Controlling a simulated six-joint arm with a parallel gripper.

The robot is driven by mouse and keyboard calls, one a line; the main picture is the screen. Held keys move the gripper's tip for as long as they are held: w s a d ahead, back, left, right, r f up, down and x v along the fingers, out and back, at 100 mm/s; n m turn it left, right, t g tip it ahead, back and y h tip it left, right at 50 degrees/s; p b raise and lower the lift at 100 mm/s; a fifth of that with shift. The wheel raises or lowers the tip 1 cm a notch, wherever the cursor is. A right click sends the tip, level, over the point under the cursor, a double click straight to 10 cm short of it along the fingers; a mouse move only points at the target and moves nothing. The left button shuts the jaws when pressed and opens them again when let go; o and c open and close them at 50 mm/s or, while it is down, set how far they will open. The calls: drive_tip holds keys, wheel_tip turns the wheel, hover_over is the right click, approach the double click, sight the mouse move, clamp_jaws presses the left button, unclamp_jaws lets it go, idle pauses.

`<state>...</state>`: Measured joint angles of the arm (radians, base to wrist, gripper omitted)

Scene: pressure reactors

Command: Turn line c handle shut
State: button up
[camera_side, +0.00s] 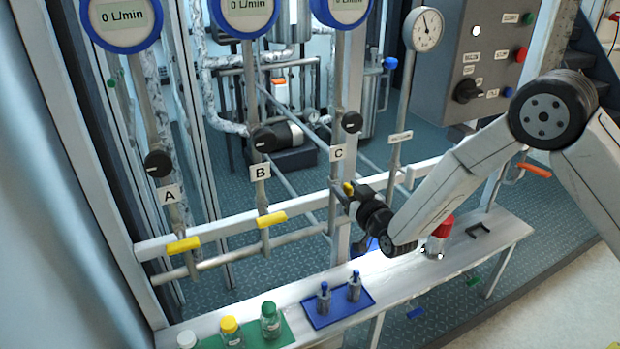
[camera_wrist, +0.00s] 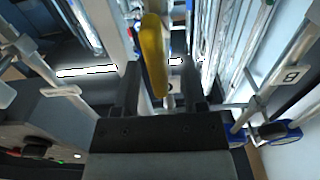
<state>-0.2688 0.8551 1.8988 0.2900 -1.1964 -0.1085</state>
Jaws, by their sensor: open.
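The line C handle is a yellow lever (camera_wrist: 152,50) that runs lengthwise between my two fingers in the wrist view. In the side view only a small yellow part of it (camera_side: 348,188) shows, below the C label (camera_side: 338,153); the rest is hidden by my gripper. My gripper (camera_side: 345,195) is at the line C valve. In the wrist view my gripper (camera_wrist: 162,78) is open, with one dark finger on each side of the lever and visible gaps. The lever's exact angle to the pipe is hard to tell.
Yellow handles of lines A (camera_side: 184,245) and B (camera_side: 271,219) lie across their pipes to the left. A white shelf (camera_side: 460,255) below holds bottles, a blue tray (camera_side: 335,316) and a red-capped bottle (camera_side: 440,232). A control box (camera_side: 480,60) stands upper right.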

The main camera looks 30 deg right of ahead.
drive_tip(key=shift+c, duration=0.2)
clamp_jaws()
idle(0.3)
drive_tip(key=m, duration=0.4)
drive_tip(key=shift+d, duration=0.4)
drive_tip(key=shift+w+d+f+m, duration=0.1)
drive_tip(key=shift+d+f+m, duration=0.15)
drive_tip(key=shift+m, duration=2.1)
drive_tip(key=shift+s+d+f+m, duration=0.15)
drive_tip(key=shift+f+m, duration=0.2)
drive_tip(key=shift+m, duration=1.95)
drive_tip(key=shift+w+d+f+m, duration=0.2)
drive_tip(key=shift+f+m, duration=0.1)
drive_tip(key=shift+m, duration=2.05)
